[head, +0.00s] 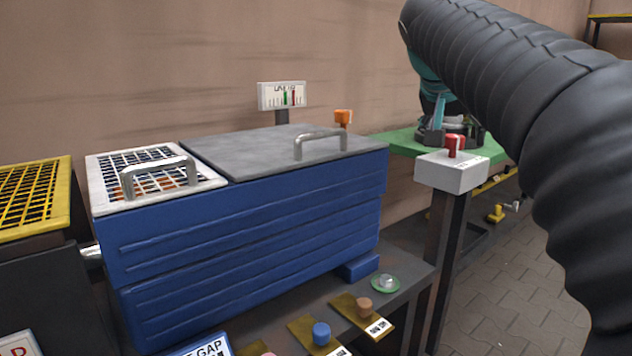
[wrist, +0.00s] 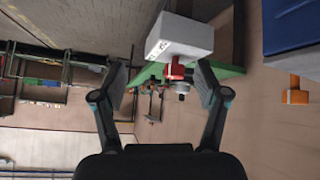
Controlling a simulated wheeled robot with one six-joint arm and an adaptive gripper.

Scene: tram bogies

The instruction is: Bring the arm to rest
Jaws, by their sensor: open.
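My gripper (wrist: 160,78) shows in the wrist view with its two fingers wide apart. Nothing is held between them. A red knob (wrist: 177,70) under a white box (wrist: 184,38) appears between the fingers in that picture; I cannot tell how far off it is. In the head view, my dark ribbed arm (head: 500,60) reaches in from the right and up across the top right. Teal and dark parts show below its far end, and the fingers are not clearly made out there. The red knob (head: 454,145) stands on the white box (head: 451,172) on a post.
A blue chest (head: 250,225) with a grey lid (head: 260,152) and a white grated lid (head: 110,190) fills the middle. A gauge (head: 282,95) stands behind it. A green table (head: 400,143) is near the post.

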